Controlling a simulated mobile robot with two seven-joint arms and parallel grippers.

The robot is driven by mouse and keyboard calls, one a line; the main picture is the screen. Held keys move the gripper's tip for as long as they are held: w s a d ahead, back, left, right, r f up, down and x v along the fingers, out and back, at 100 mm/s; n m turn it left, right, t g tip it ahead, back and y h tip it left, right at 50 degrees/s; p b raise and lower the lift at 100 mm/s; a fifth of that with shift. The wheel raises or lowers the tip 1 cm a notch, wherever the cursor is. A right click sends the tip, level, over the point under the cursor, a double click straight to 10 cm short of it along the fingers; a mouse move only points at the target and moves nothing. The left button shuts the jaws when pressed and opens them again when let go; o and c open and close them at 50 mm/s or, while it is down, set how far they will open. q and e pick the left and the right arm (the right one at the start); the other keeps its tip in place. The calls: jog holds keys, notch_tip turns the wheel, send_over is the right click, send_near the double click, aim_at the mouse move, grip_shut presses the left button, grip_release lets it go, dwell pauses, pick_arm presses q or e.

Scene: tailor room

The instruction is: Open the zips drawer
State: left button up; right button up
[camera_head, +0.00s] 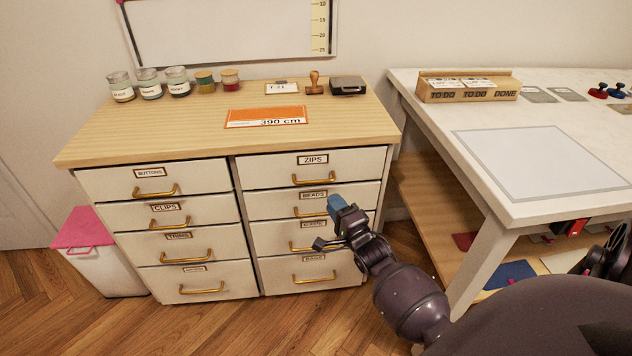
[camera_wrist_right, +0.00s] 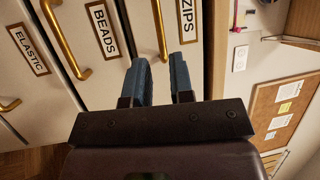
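The drawer labelled ZIPS (camera_head: 350,163) is the top drawer of the right column in a white chest and appears shut. Its brass bar handle (camera_head: 315,181) is visible in the head view. My right gripper (camera_head: 338,204) is in front of the right column, below the ZIPS handle in the picture and overlapping the BEADS drawer. In the right wrist view, its two blue fingers (camera_wrist_right: 160,68) are apart with nothing between them. The ZIPS handle (camera_wrist_right: 160,32) is just beyond the fingertips, roughly in line with the gap. My left gripper is not in view.
The chest's wooden top (camera_head: 185,130) holds jars, an orange card (camera_head: 266,117), a stamp (camera_head: 314,84) and a black box (camera_head: 348,86). A white table (camera_head: 440,120) stands close on the right. A pink-lidded bin (camera_head: 95,255) stands on the left.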

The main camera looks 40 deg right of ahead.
aim_at(318, 181)
jog(key=shift+b+x, duration=0.75)
jog(key=shift+x, duration=3.8)
grip_shut()
